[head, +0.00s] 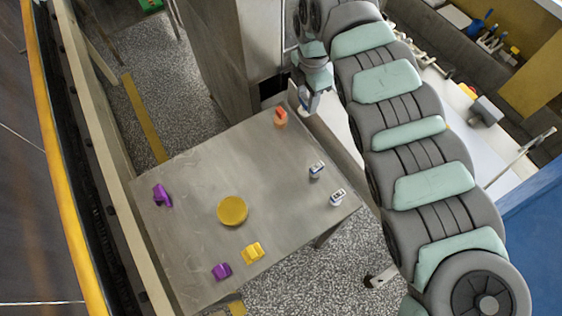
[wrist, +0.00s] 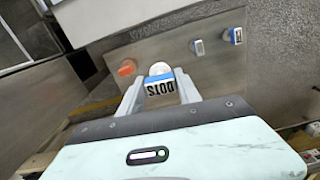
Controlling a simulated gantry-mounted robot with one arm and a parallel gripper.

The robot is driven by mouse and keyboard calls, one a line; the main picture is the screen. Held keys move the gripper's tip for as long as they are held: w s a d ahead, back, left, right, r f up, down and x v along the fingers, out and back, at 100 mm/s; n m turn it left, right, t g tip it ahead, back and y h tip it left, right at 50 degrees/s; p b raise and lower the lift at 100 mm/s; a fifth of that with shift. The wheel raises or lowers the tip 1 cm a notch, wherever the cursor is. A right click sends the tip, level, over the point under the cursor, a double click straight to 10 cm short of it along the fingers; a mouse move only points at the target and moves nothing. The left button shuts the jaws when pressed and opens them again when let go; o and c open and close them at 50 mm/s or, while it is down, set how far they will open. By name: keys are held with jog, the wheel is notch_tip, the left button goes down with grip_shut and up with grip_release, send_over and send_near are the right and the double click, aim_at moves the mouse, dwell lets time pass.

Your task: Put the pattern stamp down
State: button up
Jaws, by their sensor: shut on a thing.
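The pattern stamp (wrist: 160,86) is white with a blue band and the dark word DOTS, and a pale round part shows at its far end. My gripper (wrist: 161,80) is shut on it, one finger on each side. In the head view my gripper (head: 304,99) is beyond the far right edge of the grey metal table (head: 190,165), beside the orange piece; the held stamp is hard to make out there. Two similar white and blue stamps stand on the table, one (head: 317,170) farther back and one (head: 338,197) near the right corner.
An orange piece (head: 280,117) stands near the table's far corner. A round yellow disc (head: 232,210), a yellow piece (head: 253,252) and two purple pieces (head: 162,195) (head: 222,271) lie on the left and front. Bare table separates the orange piece from the disc.

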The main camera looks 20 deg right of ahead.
jog(key=shift+s+a+f+n, duration=0.1)
jog(key=shift+a+n, duration=0.3)
jog(key=shift+a, duration=0.2)
jog(key=shift+a+f, duration=0.2)
jog(key=shift+f, duration=0.1)
notch_tip(320, 180, down, 19)
jog(key=shift+f, duration=0.1)
jog(key=shift+f, duration=0.1)
jog(key=o, duration=1.1)
notch_tip(320, 180, up, 12)
jog(key=shift+r+p, duration=0.15)
jog(key=shift+p, duration=0.15)
